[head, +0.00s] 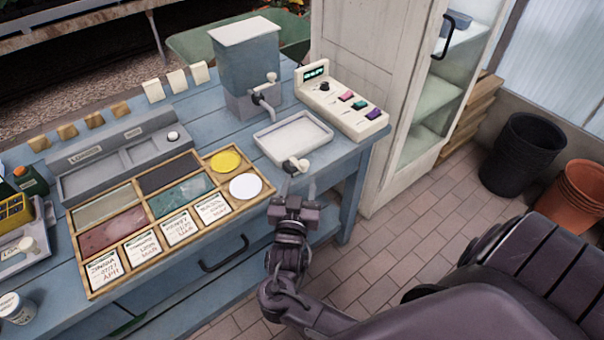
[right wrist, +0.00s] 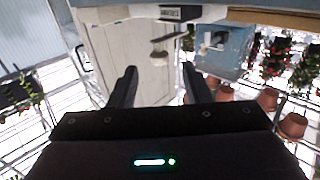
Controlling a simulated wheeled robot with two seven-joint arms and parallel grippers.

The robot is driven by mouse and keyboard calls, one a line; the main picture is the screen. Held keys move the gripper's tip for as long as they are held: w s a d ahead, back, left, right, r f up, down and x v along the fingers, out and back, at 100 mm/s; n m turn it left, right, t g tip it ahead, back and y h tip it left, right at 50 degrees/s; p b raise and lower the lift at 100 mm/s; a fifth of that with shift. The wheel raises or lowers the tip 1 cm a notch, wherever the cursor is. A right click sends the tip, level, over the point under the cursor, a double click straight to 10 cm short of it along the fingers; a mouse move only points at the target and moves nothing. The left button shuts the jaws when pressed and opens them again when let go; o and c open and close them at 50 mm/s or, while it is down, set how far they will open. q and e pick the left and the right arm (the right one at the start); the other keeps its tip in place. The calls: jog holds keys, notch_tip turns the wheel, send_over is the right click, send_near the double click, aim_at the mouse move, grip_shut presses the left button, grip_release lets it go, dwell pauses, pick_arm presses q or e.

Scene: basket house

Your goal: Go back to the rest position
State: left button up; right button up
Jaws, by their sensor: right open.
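My right gripper (head: 298,190) is open and empty at the front edge of the blue workbench (head: 215,262). Its fingers point toward the white tray (head: 292,138), and a small knob with a pale top (head: 296,165) shows just beyond the fingertips. I cannot tell whether they touch. In the right wrist view, the two dark fingers (right wrist: 158,88) are spread with nothing between them. My left gripper is not in view.
A wooden sorting frame (head: 165,215) with cards lies left of the gripper. A dispenser (head: 247,65) and a button panel (head: 342,102) stand behind. A white cabinet (head: 380,70) is to the right. Brick floor (head: 400,220) is clear beside the bench.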

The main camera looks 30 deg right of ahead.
jog(key=shift+s+a, duration=0.35)
jog(key=shift+s, duration=0.05)
